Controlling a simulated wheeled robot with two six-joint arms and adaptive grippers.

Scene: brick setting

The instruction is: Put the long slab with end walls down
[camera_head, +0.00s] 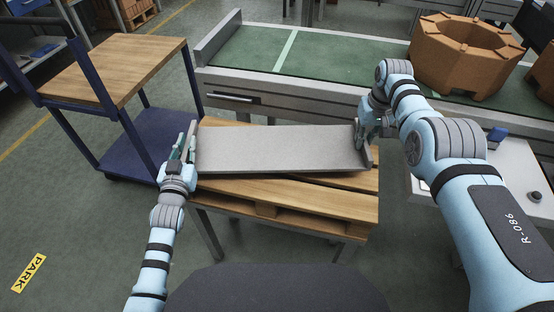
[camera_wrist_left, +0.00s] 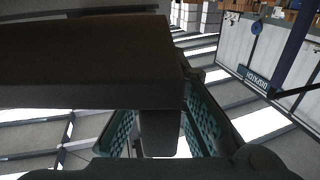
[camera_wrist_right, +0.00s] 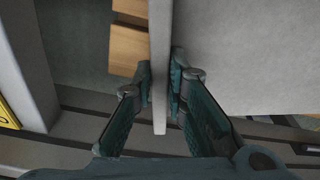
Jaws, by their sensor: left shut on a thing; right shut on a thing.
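The long grey slab with end walls (camera_head: 275,149) is over a wooden pallet (camera_head: 290,198) in the head view and looks about level; whether it touches the pallet is not clear. My left gripper (camera_head: 183,150) is shut on the slab's left end wall. In the left wrist view, its fingers (camera_wrist_left: 160,135) are on either side of the wall, under a dark part of the slab (camera_wrist_left: 90,65). My right gripper (camera_head: 369,118) is shut on the right end wall. In the right wrist view, its fingers (camera_wrist_right: 160,80) pinch the thin wall (camera_wrist_right: 160,60), with the slab's flat face (camera_wrist_right: 250,50) to the right.
A conveyor with a green belt (camera_head: 330,58) runs behind the pallet. Large orange brick rings (camera_head: 455,75) stand on it at the right. A blue cart with wooden top (camera_head: 115,68) is at the left. A white table (camera_head: 500,175) is at the right.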

